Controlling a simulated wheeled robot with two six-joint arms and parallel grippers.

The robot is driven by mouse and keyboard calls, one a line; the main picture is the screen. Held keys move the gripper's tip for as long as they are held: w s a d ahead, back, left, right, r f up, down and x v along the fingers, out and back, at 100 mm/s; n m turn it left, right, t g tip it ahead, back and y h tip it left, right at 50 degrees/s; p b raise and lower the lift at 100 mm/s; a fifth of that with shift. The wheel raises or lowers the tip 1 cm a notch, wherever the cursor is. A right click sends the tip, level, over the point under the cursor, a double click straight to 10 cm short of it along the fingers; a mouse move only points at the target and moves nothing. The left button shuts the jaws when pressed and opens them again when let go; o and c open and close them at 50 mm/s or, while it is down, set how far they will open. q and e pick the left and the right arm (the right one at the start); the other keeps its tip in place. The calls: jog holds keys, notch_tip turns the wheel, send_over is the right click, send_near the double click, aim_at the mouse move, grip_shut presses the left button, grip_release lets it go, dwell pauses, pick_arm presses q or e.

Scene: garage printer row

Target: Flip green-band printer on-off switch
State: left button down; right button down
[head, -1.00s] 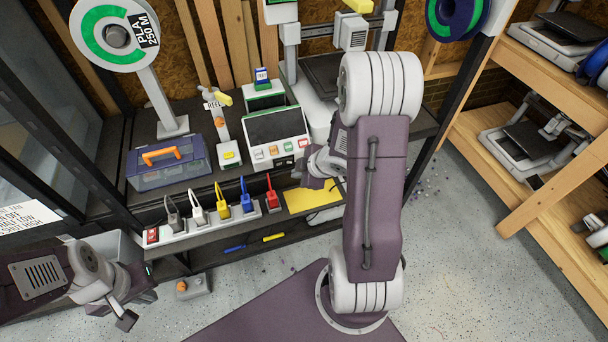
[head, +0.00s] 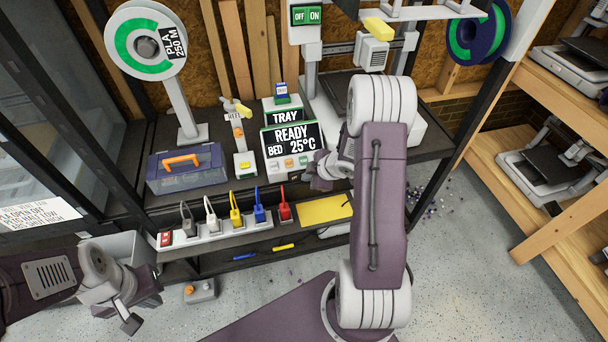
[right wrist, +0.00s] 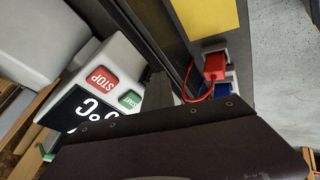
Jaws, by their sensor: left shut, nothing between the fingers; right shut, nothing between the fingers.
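The green-band printer has a control box with a green-edged display (head: 293,140) reading READY, BED 25°C. A green-framed TRAY sign (head: 285,116) stands behind it. Its green OFF/ON switch (head: 306,15) is high on the post at the top of the head view; I cannot tell which side is pressed. My right gripper (head: 312,170) is shut and empty beside the control box's lower right, partly hidden by my arm. In the right wrist view the box's red STOP button (right wrist: 101,78) is close to it. My left gripper (head: 131,323) is shut and empty at lower left, far from the printer.
A power strip (head: 218,229) with several coloured plugs lies below the control box. A blue toolbox (head: 186,173) and a spool stand (head: 187,100) are at left. A yellow mat (head: 325,209) lies on the lower shelf. Wooden shelves with printers (head: 545,175) stand at right.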

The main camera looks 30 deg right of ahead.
jog(key=shift+a, duration=0.1)
jog(key=shift+s+a+b, duration=0.2)
jog(key=shift+a+b, duration=0.25)
jog(key=shift+a, duration=0.2)
jog(key=shift+f, duration=0.1)
